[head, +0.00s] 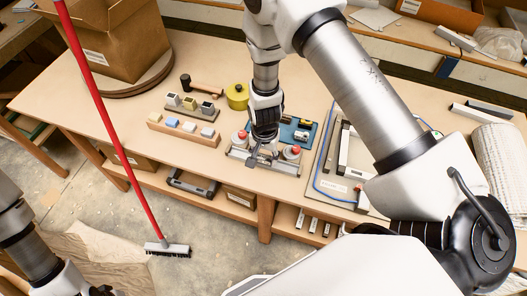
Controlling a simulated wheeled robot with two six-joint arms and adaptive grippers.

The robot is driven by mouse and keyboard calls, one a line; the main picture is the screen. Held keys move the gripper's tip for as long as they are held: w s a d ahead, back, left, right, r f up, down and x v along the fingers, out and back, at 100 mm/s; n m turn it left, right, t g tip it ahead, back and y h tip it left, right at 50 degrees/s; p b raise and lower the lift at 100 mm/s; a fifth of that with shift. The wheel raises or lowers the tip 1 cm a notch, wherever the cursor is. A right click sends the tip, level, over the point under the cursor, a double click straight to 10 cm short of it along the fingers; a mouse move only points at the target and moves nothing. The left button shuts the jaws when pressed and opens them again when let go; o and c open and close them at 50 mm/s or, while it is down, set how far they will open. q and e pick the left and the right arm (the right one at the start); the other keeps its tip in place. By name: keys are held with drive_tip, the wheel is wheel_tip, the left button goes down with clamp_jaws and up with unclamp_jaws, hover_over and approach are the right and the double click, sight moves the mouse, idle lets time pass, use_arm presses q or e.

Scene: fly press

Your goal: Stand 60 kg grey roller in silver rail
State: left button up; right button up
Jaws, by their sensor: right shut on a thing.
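The silver rail (236,154) lies near the front edge of the workbench. Red-and-white pieces (241,137) stand at its left and right parts. My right gripper (262,152) points down over the middle of the rail, between these pieces. It is shut on a small grey thing, which I take for the grey roller; the fingers hide most of it. I cannot tell whether it touches the rail. No 60 kg marking is readable. My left gripper (100,291) is only partly in view at the bottom left edge, away from the bench; its opening is unclear.
A wooden block with pale and blue pieces (184,129) is left of the rail. A blue tray (303,134) and a yellow round container (237,96) are behind it. A cardboard box (108,42) stands back left. A red-handled broom (105,115) leans in front of the bench.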

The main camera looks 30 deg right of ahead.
drive_tip(key=shift+s+a+r, duration=0.2)
drive_tip(key=shift+a, duration=0.05)
drive_tip(key=w+p, duration=0.1)
drive_tip(key=d+f+p, duration=0.1)
drive_tip(key=p, duration=0.1)
drive_tip(key=shift+w+d+f, duration=0.1)
drive_tip(key=shift+w+d, duration=0.15)
drive_tip(key=shift+w, duration=0.15)
drive_tip(key=shift+w+f+p, duration=0.1)
drive_tip(key=shift+f+p, duration=0.1)
drive_tip(key=shift+p, duration=1)
drive_tip(key=shift+w+a+f+b, duration=0.1)
drive_tip(key=shift+w+f+b, duration=0.1)
drive_tip(key=shift+f+b, duration=0.6)
drive_tip(key=shift+w+b, duration=0.15)
drive_tip(key=shift+b, duration=0.3)
drive_tip(key=shift+w+f, duration=0.1)
drive_tip(key=shift+w, duration=0.1)
drive_tip(key=shift+w+d, duration=0.3)
drive_tip(key=shift+d, duration=0.05)
drive_tip(key=shift+s, duration=0.1)
drive_tip(key=shift+a, duration=0.1)
